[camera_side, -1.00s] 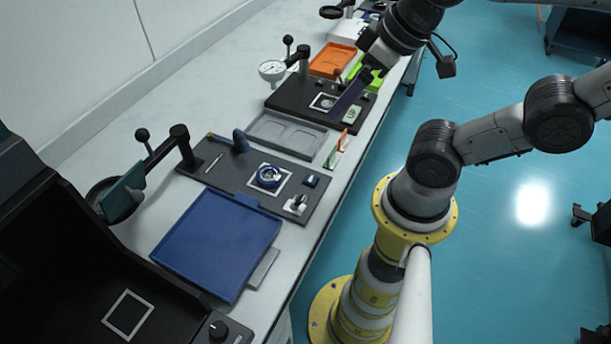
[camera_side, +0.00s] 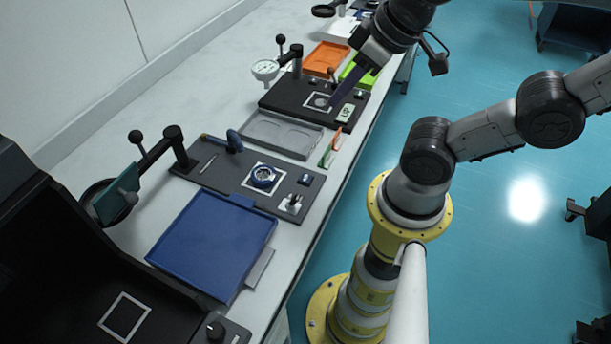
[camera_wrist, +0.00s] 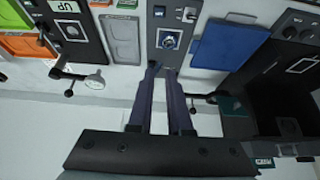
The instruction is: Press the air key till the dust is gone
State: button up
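My gripper (camera_side: 334,103) points down over the far black station (camera_side: 283,97) in the side view. In the wrist view, its two long dark purple fingers (camera_wrist: 162,70) are apart, with a gap and nothing between them. The near black station (camera_side: 228,170) carries a dark blue ringed part (camera_side: 263,176) in a white square, also in the wrist view (camera_wrist: 168,41). Beside it are a small blue block (camera_side: 305,179) and a silver-and-black switch (camera_side: 291,204). Dust is too small to make out.
A blue tray (camera_side: 212,246) lies before the near station. A grey two-pocket tray (camera_side: 281,135) lies between stations. Orange (camera_side: 326,58) and green (camera_side: 352,73) trays stand beyond.

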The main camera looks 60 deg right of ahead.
grip_shut()
dwell(1.1)
jog(key=w+a+f+m+g+y, duration=0.2)
jog(key=w+a+f+m+y, duration=0.1)
jog(key=a+f+m+y, duration=0.3)
jog(key=w+d+f+m+t, duration=0.3)
jog(key=d+f+m, duration=0.5)
jog(key=m, duration=0.4)
jog(key=shift+w+m, duration=0.2)
jog(key=shift+m, duration=0.2)
